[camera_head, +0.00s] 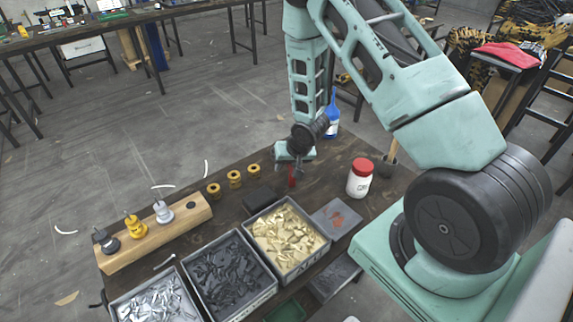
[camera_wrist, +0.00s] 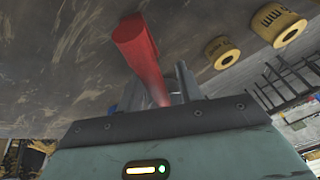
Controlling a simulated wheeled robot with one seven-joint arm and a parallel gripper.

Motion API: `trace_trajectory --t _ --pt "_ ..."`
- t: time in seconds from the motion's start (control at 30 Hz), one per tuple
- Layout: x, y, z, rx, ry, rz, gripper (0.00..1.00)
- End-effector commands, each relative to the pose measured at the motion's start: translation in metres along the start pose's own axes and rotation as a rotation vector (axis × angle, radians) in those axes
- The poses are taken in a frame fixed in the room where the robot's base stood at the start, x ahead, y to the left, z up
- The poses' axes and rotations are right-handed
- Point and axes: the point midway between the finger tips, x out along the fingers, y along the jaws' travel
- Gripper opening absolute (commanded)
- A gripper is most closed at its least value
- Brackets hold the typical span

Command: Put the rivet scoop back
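A red handle-like piece (camera_wrist: 138,50) runs across the wrist view, narrowing towards my gripper. I take it for the rivet scoop's handle, but no scoop end shows. Three grey bins hold silver rivets (camera_head: 158,302), dark pieces (camera_head: 226,272) and brass pieces (camera_head: 288,236).
A white jar with a red lid (camera_head: 359,180) stands right of my gripper and a blue bottle (camera_head: 332,115) behind. Yellow rings (camera_head: 234,179) and a black block (camera_head: 259,199) lie to the left. A wooden block (camera_head: 152,238) holds several tools at the left edge.

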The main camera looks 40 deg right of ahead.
Motion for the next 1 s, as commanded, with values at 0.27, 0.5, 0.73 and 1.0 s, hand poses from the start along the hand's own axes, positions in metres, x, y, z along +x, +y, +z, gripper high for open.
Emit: trace_trajectory --t 0.27,0.5,0.73,1.0 --pt "-0.006 -0.001 -0.001 0.000 0.001 0.000 0.36" --pt "-0.042 -0.001 -0.002 0.001 0.003 -0.001 0.36" --pt "-0.085 0.000 -0.002 0.002 0.004 -0.001 0.36" --pt "-0.117 -0.001 -0.001 0.001 0.001 -0.001 0.36"
